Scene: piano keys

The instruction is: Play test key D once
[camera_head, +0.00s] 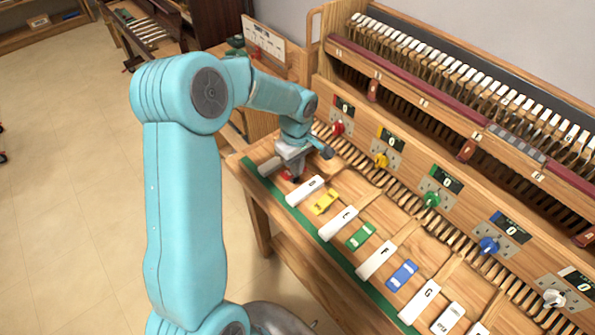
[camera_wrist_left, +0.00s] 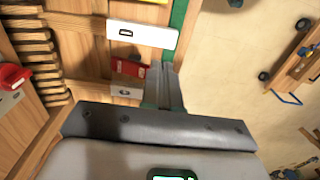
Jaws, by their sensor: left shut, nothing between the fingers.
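The white key marked D (camera_head: 305,190) lies flat in the row of keys on the wooden bench. It also shows in the wrist view (camera_wrist_left: 142,36), its letter clear. My left gripper (camera_head: 296,179) is shut and empty, pointing down at the far left end of the row, by the red block (camera_head: 286,174) next to D. In the wrist view the closed fingers (camera_wrist_left: 166,68) are beside the red block (camera_wrist_left: 132,68) and just short of D's edge. I cannot tell whether they touch anything. My right gripper is not in view.
Yellow (camera_head: 323,202), green (camera_head: 360,236) and blue (camera_head: 402,275) blocks sit between the other white keys, such as F (camera_head: 376,260). Behind them stands a wooden panel with coloured knobs and displays reading 0 (camera_head: 390,139). A green strip (camera_head: 322,233) runs along the front edge.

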